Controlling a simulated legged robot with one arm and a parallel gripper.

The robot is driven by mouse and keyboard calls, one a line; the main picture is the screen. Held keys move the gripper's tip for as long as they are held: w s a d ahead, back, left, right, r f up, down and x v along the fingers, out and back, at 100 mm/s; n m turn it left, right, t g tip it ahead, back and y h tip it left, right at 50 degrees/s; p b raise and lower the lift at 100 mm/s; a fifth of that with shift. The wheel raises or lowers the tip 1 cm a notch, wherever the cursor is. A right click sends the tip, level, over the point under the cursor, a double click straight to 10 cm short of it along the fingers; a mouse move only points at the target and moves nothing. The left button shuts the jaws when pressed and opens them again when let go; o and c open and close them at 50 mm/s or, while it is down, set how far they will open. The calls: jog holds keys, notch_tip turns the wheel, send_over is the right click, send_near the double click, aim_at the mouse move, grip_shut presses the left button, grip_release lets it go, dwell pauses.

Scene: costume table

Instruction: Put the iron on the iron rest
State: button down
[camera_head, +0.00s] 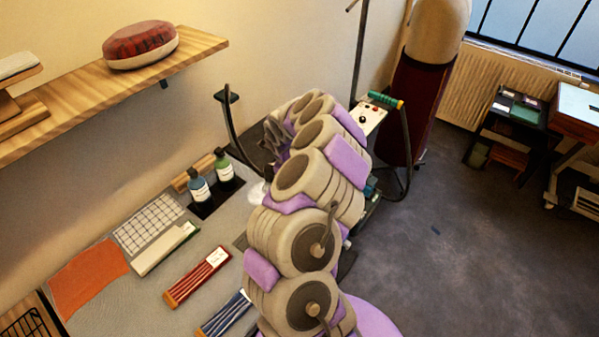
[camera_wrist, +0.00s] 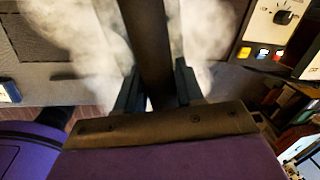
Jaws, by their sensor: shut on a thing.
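In the wrist view my gripper (camera_wrist: 155,92) is shut on a long dark bar, which looks like the handle of the iron (camera_wrist: 150,45). White steam spreads on both sides of it. The iron's soleplate is hidden, and I cannot tell whether it touches anything. A flat dark panel with an inset outline (camera_wrist: 30,35) lies at the upper left of the wrist view; it may be the iron rest, but I cannot tell. In the head view my arm hides the gripper and the iron; a little steam shows left of the arm.
A control box (camera_head: 368,118) with a green-handled part (camera_head: 385,99) and a dark hose stands behind my arm. A wooden shelf (camera_head: 110,82) overhangs.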

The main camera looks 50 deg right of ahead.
jog(key=s+d+m, duration=0.1)
jog(key=s+d+f+m, duration=0.2)
jog(key=shift+s+g+p, duration=0.3)
jog(key=shift+g, duration=0.1)
jog(key=shift+w+d, duration=0.9)
jog(key=shift+d, duration=0.15)
jog(key=w+d+f+b, duration=0.1)
jog(key=w+d+b, duration=0.3)
jog(key=w+d, duration=0.4)
jog(key=shift+w+d, duration=0.2)
jog(key=shift+d, duration=0.6)
jog(key=shift+f, duration=0.15)
